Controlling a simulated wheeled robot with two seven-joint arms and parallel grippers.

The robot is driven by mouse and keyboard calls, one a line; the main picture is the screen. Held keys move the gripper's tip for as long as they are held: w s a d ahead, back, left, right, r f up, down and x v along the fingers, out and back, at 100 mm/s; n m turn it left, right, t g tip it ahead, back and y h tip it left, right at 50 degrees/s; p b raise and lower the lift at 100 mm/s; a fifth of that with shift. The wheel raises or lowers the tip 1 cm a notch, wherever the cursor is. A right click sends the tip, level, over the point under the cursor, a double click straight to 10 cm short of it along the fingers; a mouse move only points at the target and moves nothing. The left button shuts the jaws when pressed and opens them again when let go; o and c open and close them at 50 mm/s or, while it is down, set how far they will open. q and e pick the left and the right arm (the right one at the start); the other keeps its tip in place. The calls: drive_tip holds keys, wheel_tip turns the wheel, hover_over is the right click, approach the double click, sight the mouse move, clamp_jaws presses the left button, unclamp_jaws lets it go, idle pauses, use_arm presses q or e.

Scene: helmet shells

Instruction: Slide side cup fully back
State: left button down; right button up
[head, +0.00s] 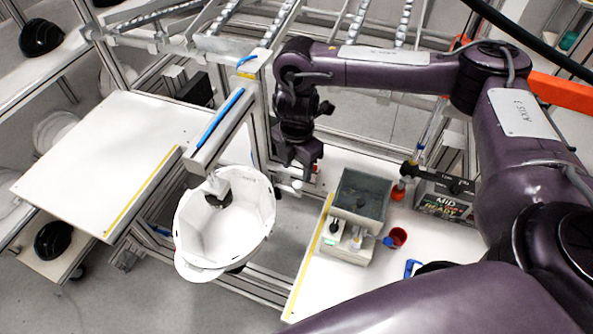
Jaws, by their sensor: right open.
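A white helmet shell (225,232) hangs upside down, its hollow facing up, on a metal post at the end of a frame arm with a blue strip. A dark clamp piece (218,199) sits inside its far rim. I cannot pick out a side cup for certain; a small dark part shows under the shell's lower right edge. My right gripper (302,178) points down just right of the shell's upper right rim, apart from it in the picture. It is open, and I see nothing held in it. My left gripper is not in view.
A white table (390,280) at the right holds a grey bin (361,198), a small red cup (397,236) and a labelled box (447,199). Another white table (95,160) is at the left. Metal rails and posts stand behind the shell.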

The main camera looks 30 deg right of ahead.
sight(298, 184)
drive_tip(key=f+p, duration=0.1)
drive_tip(key=f, duration=0.3)
drive_tip(key=shift+s, duration=0.2)
drive_tip(key=shift+w+d+f+p, duration=0.1)
drive_tip(key=shift+f+p, duration=0.05)
drive_tip(key=shift+f, duration=0.45)
drive_tip(key=shift+w+f+p, duration=0.1)
drive_tip(key=shift+f+p, duration=0.05)
drive_tip(key=shift+f, duration=0.45)
drive_tip(key=c, duration=0.5)
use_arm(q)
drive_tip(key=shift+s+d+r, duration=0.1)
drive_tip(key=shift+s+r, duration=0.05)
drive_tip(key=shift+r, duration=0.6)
use_arm(e)
clamp_jaws()
